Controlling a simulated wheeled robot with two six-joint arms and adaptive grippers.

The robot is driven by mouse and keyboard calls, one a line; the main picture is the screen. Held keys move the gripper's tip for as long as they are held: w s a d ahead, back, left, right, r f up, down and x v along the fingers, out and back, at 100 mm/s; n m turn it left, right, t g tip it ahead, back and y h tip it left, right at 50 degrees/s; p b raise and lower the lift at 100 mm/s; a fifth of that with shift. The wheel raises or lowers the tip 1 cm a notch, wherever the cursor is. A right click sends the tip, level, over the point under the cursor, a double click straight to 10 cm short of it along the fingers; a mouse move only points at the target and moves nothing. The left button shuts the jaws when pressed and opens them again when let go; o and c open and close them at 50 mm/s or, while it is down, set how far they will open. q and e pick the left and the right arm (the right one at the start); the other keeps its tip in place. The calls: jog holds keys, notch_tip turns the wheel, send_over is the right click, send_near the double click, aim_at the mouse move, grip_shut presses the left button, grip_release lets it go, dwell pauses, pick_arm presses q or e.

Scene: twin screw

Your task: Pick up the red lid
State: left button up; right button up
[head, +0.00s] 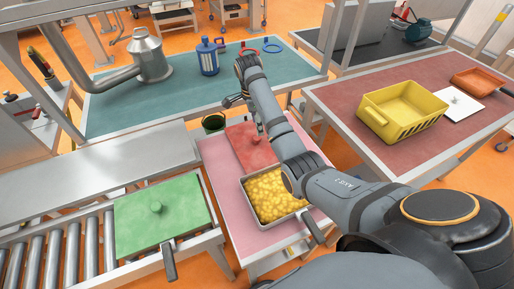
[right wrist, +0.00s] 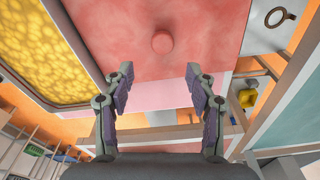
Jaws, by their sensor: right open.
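The red lid (head: 246,151) lies flat on the pink-topped table (head: 226,206), just behind a metal tray of yellow pieces (head: 274,196). In the right wrist view the red lid (right wrist: 205,35) fills the upper middle, with its round red knob (right wrist: 162,41) near the centre. My right gripper (right wrist: 160,78) is open and empty. Its two fingers are spread, and the knob appears beyond the fingertips, between their lines and apart from them. In the head view my right gripper (head: 237,100) is small and partly hidden by its arm, above the lid's far side. My left gripper does not show.
A green lid (head: 160,215) with a knob and handle lies on the roller conveyor at left. A yellow crate (head: 402,108) stands on the red-topped table at right. A teal table (head: 120,108) behind carries a metal vessel (head: 149,58) and a blue canister (head: 208,57).

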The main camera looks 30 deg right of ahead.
aim_at(257, 137)
notch_tip(257, 137, down, 3)
jog(key=shift+d+r+b, duration=0.1)
jog(key=shift+r+b, duration=0.1)
jog(key=shift+b, duration=0.4)
jog(key=shift+f, duration=0.25)
jog(key=shift+w+d, duration=0.1)
jog(key=shift+w, duration=0.05)
jog(key=shift+f, duration=0.1)
jog(key=f+b, duration=0.2)
jog(key=shift+a+b, duration=0.25)
jog(key=shift+b, duration=0.05)
notch_tip(257, 137, down, 2)
jog(key=shift+f+p, duration=0.1)
jog(key=shift+p, duration=0.2)
jog(key=shift+w+f, duration=0.1)
jog(key=shift+f, duration=0.25)
jog(key=shift+r, duration=0.1)
jog(key=shift+c, duration=1.3)
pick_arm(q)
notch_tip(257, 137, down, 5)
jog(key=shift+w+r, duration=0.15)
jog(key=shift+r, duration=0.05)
pick_arm(e)
grip_shut()
